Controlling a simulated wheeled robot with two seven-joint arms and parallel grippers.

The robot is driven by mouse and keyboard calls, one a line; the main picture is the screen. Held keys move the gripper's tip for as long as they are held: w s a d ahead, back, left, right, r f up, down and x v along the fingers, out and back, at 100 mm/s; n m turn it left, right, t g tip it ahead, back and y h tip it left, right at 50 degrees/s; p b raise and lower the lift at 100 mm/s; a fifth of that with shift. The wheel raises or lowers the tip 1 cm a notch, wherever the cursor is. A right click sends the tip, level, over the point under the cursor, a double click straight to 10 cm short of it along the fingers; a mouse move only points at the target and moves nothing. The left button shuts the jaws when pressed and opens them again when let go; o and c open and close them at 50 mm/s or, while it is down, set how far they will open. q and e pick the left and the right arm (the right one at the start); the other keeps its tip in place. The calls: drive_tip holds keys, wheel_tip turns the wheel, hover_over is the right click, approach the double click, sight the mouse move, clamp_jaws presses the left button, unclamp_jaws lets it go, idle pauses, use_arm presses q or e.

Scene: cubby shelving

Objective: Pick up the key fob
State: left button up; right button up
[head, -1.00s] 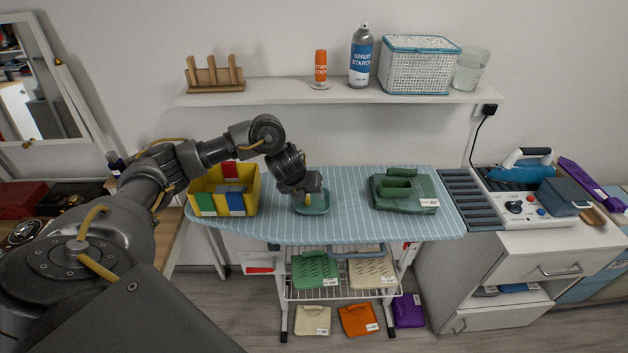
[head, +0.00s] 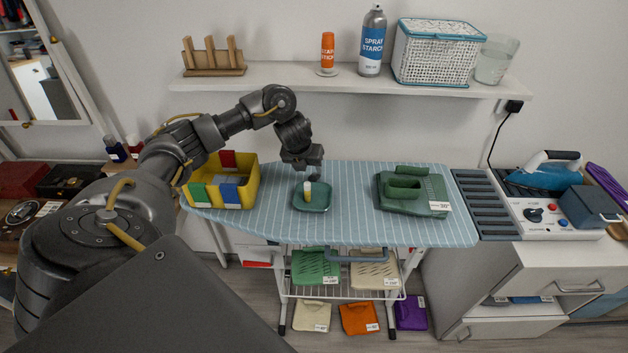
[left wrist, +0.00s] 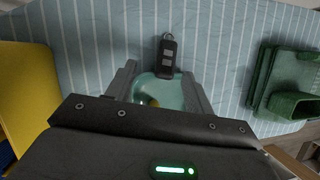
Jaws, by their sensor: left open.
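The key fob (left wrist: 167,57) is dark, with lighter buttons and a metal ring at its far end. In the left wrist view it lies on the striped ironing board, beyond my fingertips and close to the far rim of a small teal tray (left wrist: 180,91). My left gripper (left wrist: 160,80) is open and empty, its fingers on either side of the tray in that view. In the head view the left gripper (head: 312,177) hangs above the back of the tray (head: 325,205); I cannot make out the fob there. My right gripper is not in view.
A small yellow-and-white cylinder (head: 307,192) stands in the tray. A yellow bin (head: 250,185) is to the left, and green folded items (head: 410,190) lie to the right. A wall shelf (head: 290,82) runs above. The board (head: 350,225) is clear between tray and green items.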

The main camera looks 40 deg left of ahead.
sight(314, 175)
use_arm(q)
drive_tip(key=shift+w+d+f, duration=0.15)
drive_tip(key=shift+w+f, duration=0.3)
drive_tip(key=shift+f, duration=0.05)
drive_tip(key=shift+d+f, duration=0.1)
drive_tip(key=shift+f, duration=0.25)
drive_tip(key=x, duration=0.4)
drive_tip(key=shift+w+r, duration=0.1)
drive_tip(key=shift+w, duration=0.2)
drive_tip(key=shift+s+r, duration=0.1)
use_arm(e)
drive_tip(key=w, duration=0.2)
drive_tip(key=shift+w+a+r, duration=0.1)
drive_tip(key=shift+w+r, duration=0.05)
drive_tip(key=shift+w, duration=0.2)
use_arm(q)
drive_tip(key=shift+c, duration=0.4)
drive_tip(key=c, duration=1.1)
drive_tip(key=shift+o, duration=0.2)
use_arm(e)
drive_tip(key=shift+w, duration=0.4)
